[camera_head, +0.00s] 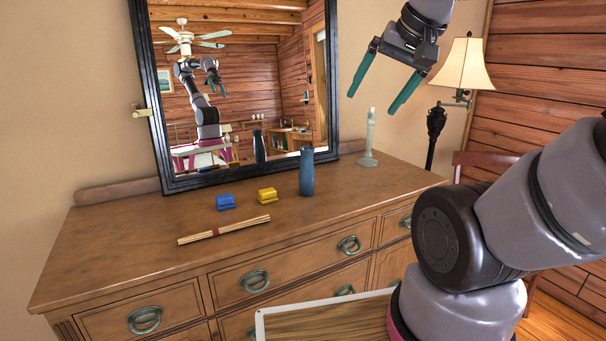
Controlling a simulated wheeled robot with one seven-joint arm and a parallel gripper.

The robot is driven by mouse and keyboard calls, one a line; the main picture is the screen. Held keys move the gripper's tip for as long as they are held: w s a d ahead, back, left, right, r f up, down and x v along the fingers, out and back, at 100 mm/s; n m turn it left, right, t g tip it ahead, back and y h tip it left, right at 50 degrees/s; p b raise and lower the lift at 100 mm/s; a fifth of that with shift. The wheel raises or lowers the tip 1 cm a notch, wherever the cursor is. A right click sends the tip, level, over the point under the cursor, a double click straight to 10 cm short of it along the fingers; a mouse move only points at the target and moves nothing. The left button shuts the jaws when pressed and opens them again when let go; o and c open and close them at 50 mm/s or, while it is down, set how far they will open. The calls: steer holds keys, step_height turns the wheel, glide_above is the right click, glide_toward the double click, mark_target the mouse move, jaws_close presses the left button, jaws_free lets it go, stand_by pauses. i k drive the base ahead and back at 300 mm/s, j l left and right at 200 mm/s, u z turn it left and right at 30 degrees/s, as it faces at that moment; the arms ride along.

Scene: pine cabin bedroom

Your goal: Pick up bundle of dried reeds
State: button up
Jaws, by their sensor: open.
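The bundle of dried reeds (240,226) lies flat on the wooden dresser top, near its front edge. It is pale straw-coloured with a dark red band near its left part. My gripper (376,104) is at the upper right, high above the dresser and to the right of the reeds. Its two teal fingers are spread apart with nothing between them. The gripper is well away from the bundle, and the whole bundle is in plain view.
A candlestick (369,140) stands further right. A framed mirror (161,125) rises behind; a lamp (463,66) stands right. The dresser's left side is clear.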

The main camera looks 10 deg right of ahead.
mark_target(215, 232)
steer(key=j+u, duration=0.2)
steer(key=u, duration=0.2)
steer(key=j+u, duration=0.15)
steer(key=u, duration=0.2)
steer(key=j+u, duration=0.2)
steer(key=u, duration=0.2)
steer(key=i, duration=0.05)
